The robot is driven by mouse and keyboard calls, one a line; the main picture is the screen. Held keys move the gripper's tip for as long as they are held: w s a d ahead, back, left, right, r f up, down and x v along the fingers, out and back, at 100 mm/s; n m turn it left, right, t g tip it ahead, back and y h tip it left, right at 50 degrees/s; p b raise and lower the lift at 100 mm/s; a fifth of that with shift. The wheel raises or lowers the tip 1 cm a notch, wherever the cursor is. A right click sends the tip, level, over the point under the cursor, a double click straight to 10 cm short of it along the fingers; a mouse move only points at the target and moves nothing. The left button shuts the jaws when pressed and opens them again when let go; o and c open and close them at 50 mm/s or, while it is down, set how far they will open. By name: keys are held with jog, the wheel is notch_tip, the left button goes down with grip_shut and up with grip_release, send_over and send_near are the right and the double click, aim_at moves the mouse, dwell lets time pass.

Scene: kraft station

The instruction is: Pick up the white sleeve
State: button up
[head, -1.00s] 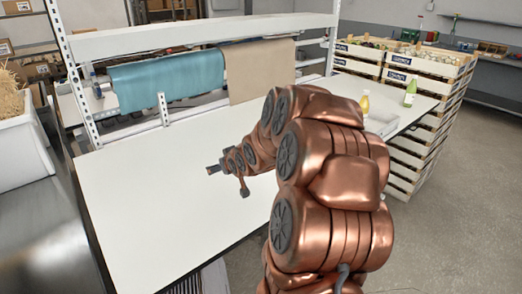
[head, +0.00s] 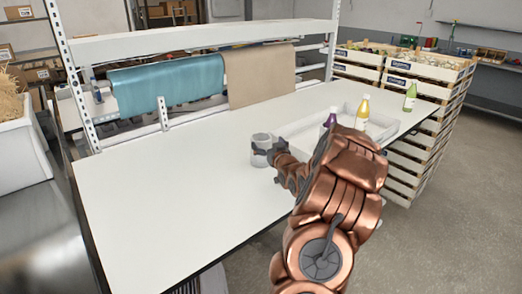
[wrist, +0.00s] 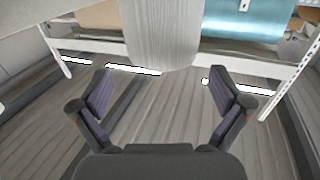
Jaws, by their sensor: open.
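A pale grey-white cylinder, which looks like the white sleeve (head: 261,148), stands upright on the white table. My gripper (head: 273,152) is close beside it on its right side, low over the table. In the wrist view the sleeve (wrist: 158,32) is large at the top middle, beyond the fingertips. My gripper (wrist: 159,80) shows there with its two dark fingers spread and nothing between them. Whether a finger touches the sleeve cannot be told.
A white tray (head: 293,130) lies right of the sleeve, partly behind my arm. Purple (head: 329,122), yellow (head: 363,106) and green (head: 410,97) bottles stand on the right. A rack with teal (head: 168,82) and brown (head: 262,74) sheets runs behind. The table's left half is clear.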

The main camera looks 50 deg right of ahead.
aim_at(261, 137)
jog(key=shift+f+p+x, duration=0.15)
jog(key=shift+p+x, duration=0.65)
jog(key=shift+x, duration=0.6)
jog(key=shift+f+p+x, duration=0.1)
jog(key=shift+p+x, duration=0.7)
jog(key=shift+x, duration=0.6)
jog(key=shift+a, duration=0.2)
jog(key=shift+c, duration=0.4)
jog(key=c, duration=0.5)
